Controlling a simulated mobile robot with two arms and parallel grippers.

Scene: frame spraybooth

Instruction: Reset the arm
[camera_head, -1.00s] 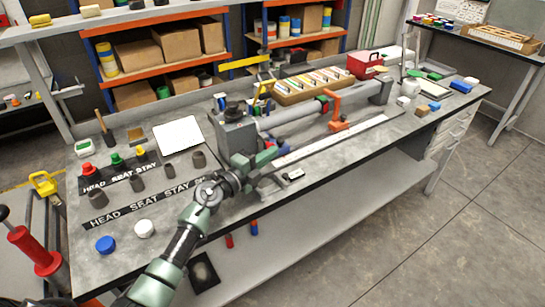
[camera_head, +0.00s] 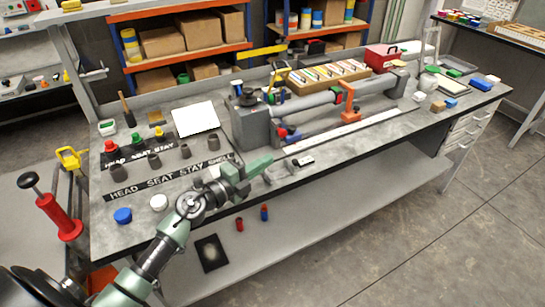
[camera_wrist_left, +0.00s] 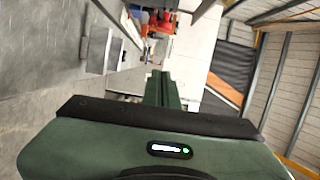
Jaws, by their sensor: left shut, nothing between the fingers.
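My left arm reaches in from the bottom left of the head view. Its green gripper (camera_head: 262,164) is shut and empty. It hovers above the front edge of the workbench (camera_head: 240,185), in front of the grey clamping fixture (camera_head: 250,126). In the left wrist view the closed fingers (camera_wrist_left: 160,88) show with nothing between them. My right gripper is not in view.
Label strips with small grey cups (camera_head: 154,161), a blue lid (camera_head: 123,215) and a white lid (camera_head: 158,202) lie left of the gripper. A long tube (camera_head: 310,101) spans the fixture. Floor is clear at right.

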